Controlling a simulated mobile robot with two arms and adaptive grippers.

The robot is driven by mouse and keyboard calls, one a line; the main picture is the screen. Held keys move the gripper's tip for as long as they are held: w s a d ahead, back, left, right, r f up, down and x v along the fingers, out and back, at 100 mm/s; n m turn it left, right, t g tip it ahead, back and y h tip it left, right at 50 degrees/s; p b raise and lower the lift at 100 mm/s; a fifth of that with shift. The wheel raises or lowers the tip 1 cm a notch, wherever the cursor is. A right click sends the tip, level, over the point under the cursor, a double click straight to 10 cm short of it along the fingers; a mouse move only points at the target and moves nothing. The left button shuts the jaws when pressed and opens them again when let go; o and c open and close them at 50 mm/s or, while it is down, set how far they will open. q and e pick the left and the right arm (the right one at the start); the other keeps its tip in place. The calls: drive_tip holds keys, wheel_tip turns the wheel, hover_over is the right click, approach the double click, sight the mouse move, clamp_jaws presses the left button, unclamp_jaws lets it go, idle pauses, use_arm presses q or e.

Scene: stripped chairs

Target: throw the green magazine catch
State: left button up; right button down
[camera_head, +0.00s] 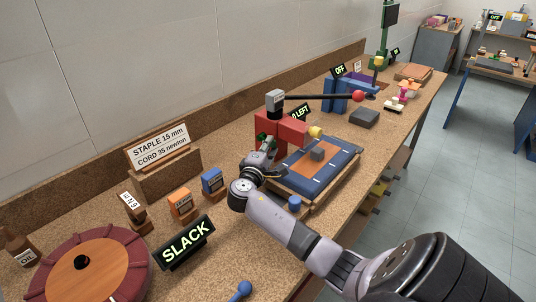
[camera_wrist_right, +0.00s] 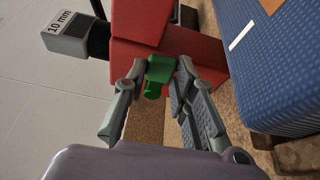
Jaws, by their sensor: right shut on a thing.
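The green magazine catch (camera_wrist_right: 155,75) sticks out from the end of the red stapler body (camera_wrist_right: 205,50) in the right wrist view. My right gripper (camera_wrist_right: 158,78) has its two fingertips on either side of the catch and is shut on it. In the head view the right gripper (camera_head: 268,158) is at the near left end of the red stapler body (camera_head: 284,128), and only a little of the green catch (camera_head: 261,138) shows there. A block marked 10 mm (camera_wrist_right: 68,35) is beside the red body. My left gripper is not in view.
The blue padded seat (camera_head: 325,158) lies just right of the stapler. A SLACK sign (camera_head: 187,243), an orange block (camera_head: 181,203), a blue block (camera_head: 212,181) and a round red turntable (camera_head: 120,262) stand on the near bench.

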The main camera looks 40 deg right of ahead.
drive_tip(key=shift+f+m+b, duration=0.3)
drive_tip(key=shift+b, duration=0.2)
drive_tip(key=c, duration=1.3)
unclamp_jaws()
drive_tip(key=shift+r, duration=0.1)
drive_tip(key=v, duration=1.2)
drive_tip(key=shift+s+f, duration=0.1)
drive_tip(key=shift+f, duration=0.1)
